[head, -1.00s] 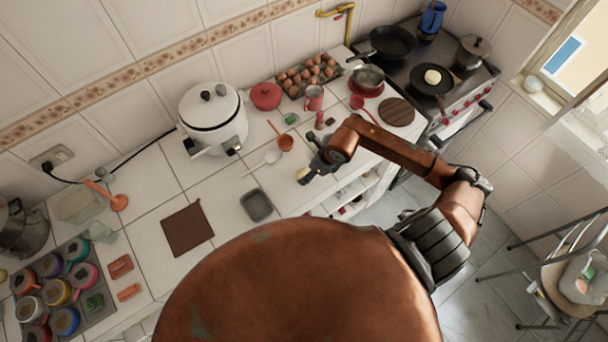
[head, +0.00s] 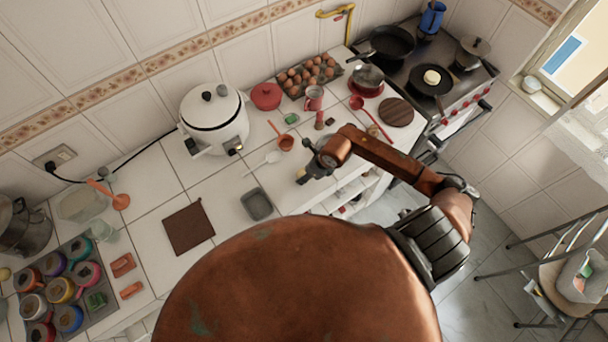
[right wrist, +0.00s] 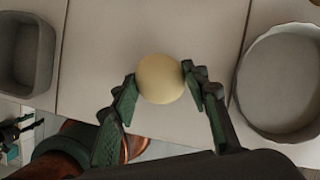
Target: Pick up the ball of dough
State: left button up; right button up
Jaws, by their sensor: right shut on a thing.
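The ball of dough (right wrist: 160,78) is pale yellow, smooth and round. In the right wrist view it sits between the fingertips of my right gripper (right wrist: 160,82), one finger pressing each side. In the head view my right gripper (head: 305,174) is at the front edge of the counter, and the ball is mostly hidden by it. I cannot tell how far the ball is above the counter. My left gripper does not show in the head view.
The stove (head: 400,60) with pans is at the back right. A round pale dish (right wrist: 282,84) is beside the gripper.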

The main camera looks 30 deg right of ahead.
jog(key=c, duration=0.6)
jog(key=shift+r, duration=0.1)
